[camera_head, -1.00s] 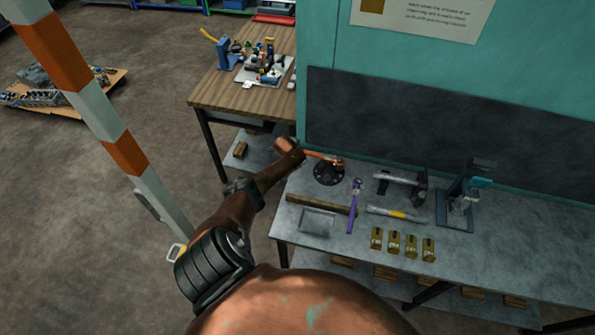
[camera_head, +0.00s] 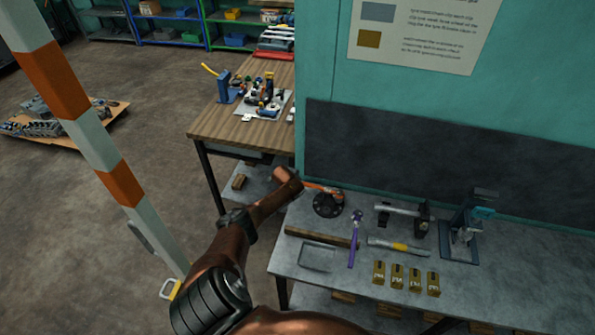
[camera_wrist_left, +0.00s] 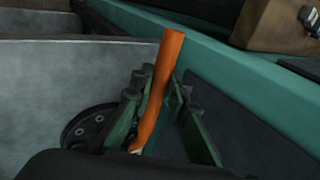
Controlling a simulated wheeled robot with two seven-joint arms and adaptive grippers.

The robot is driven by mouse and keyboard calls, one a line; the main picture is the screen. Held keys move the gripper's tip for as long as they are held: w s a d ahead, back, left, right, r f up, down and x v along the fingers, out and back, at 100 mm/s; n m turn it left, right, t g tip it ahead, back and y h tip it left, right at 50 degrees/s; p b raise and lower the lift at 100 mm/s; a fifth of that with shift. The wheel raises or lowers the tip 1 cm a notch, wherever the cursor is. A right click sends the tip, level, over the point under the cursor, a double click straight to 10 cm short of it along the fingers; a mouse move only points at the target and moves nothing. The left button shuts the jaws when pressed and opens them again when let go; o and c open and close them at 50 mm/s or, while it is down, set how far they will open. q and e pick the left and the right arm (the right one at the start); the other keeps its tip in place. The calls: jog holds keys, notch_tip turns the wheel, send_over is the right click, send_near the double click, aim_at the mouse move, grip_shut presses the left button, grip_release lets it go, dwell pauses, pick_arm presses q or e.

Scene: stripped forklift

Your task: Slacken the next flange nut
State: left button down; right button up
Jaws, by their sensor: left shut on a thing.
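A dark round flange (camera_head: 328,205) with bolts around its rim lies on the grey bench near its back left corner. It shows partly in the left wrist view (camera_wrist_left: 88,128). A wrench with an orange handle (camera_head: 322,189) reaches over the flange. My left gripper (camera_head: 302,184) is at the handle's left end. In the left wrist view my left gripper (camera_wrist_left: 160,100) is shut around the orange handle (camera_wrist_left: 158,85), with a green finger on each side. The wrench's working end is mostly hidden there, so I cannot tell how it sits on a nut. My right gripper is not in view.
The grey bench (camera_head: 530,270) holds a shallow tray (camera_head: 318,257), a purple-handled tool (camera_head: 353,240), a yellow-banded tool (camera_head: 398,246), several brass-coloured blocks (camera_head: 397,276) and a clamp stand (camera_head: 466,228). A teal wall (camera_head: 400,85) rises behind. A striped post (camera_head: 85,120) stands left.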

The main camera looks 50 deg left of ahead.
pick_arm(q)
jog(key=s+d+p, duration=0.1)
jog(key=s+d+n+p, duration=0.1)
jog(key=p, duration=0.1)
jog(key=shift+r+y, duration=0.25)
jog(key=shift+y, duration=0.15)
jog(key=w+a+f+b, duration=0.1)
jog(key=b, duration=0.2)
jog(key=shift+d+p, duration=0.2)
jog(key=shift+p, duration=0.1)
jog(key=c, duration=1.9)
grip_release()
jog(key=shift+a, duration=0.1)
jog(key=shift+o, duration=0.7)
jog(key=shift+s+a+r, duration=0.1)
jog(key=shift+r, duration=0.05)
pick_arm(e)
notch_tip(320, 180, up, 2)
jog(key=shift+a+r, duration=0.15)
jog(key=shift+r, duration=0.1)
